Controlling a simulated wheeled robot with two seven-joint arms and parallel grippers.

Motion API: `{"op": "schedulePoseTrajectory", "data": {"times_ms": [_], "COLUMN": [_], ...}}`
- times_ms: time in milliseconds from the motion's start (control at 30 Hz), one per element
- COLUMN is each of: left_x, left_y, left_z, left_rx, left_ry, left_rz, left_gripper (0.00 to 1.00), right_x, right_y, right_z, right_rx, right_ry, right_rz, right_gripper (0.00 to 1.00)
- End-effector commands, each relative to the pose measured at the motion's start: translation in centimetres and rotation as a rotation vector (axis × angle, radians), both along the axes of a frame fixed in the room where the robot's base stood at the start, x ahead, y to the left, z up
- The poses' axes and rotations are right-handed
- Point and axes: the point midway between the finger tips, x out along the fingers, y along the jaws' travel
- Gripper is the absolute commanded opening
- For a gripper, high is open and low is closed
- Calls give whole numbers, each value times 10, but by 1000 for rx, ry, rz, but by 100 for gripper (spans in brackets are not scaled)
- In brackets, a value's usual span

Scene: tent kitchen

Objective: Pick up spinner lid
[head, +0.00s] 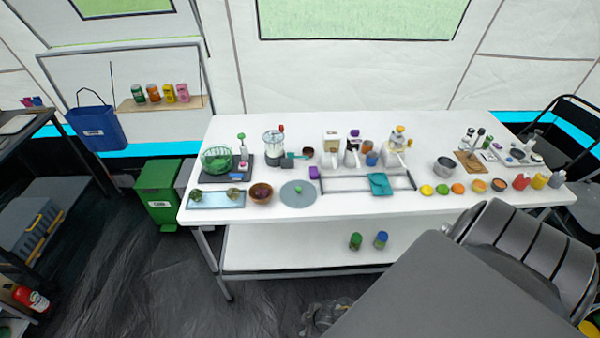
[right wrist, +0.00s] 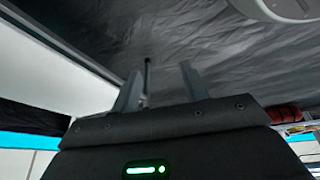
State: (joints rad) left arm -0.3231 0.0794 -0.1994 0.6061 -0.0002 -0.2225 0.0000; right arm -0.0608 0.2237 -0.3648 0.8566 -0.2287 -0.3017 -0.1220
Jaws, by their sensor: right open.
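The spinner lid (head: 292,199) is a flat grey-blue disc with a green knob. It lies on the white table near its front edge, right of a wooden bowl (head: 261,193). The green spinner bowl (head: 216,161) stands farther back on the left. My right gripper (right wrist: 163,84) is open and empty in the right wrist view, with dark floor beyond its fingers. It is away from the lid, which does not show in that view. My left gripper does not show.
The white table (head: 330,207) is crowded along its back with kitchen items. A green bin (head: 158,190) is at the table's left. Jars (head: 356,241) stand on the lower shelf.

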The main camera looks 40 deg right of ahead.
Motion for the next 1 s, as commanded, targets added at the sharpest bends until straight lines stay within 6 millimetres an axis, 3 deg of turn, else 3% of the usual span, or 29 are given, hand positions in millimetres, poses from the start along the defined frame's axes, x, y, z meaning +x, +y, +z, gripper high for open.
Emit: {"op": "schedulePoseTrajectory", "data": {"times_ms": [33, 100, 133, 200, 300, 367, 433, 600, 700, 800, 1000], "left_x": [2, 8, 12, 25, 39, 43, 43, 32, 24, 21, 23], "left_y": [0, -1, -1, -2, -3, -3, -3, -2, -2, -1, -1], "left_z": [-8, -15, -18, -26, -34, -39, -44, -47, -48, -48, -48], "left_rx": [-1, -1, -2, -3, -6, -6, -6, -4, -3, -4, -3], "left_ry": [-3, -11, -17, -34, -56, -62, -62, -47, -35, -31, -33], "left_rz": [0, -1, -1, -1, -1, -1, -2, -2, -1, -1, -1], "left_gripper": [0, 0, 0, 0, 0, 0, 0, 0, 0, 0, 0], "right_x": [73, 149, 178, 227, 257, 263, 265, 268, 264, 257, 248], "right_y": [4, 19, 25, 37, 40, 32, 8, -79, -131, -167, -196], "right_z": [32, 87, 115, 181, 258, 298, 335, 392, 418, 437, 453], "right_rx": [-7, -38, -65, -161, -343, -479, -639, -832, -855, -843, -821], "right_ry": [-106, -228, -283, -395, -494, -524, -512, -347, -231, -150, -86], "right_rz": [146, 390, 509, 802, 1182, 1403, 1634, 1955, 2048, 2090, 2117], "right_gripper": [44, 44, 44, 44, 44, 44, 44, 44, 44, 44, 44]}}
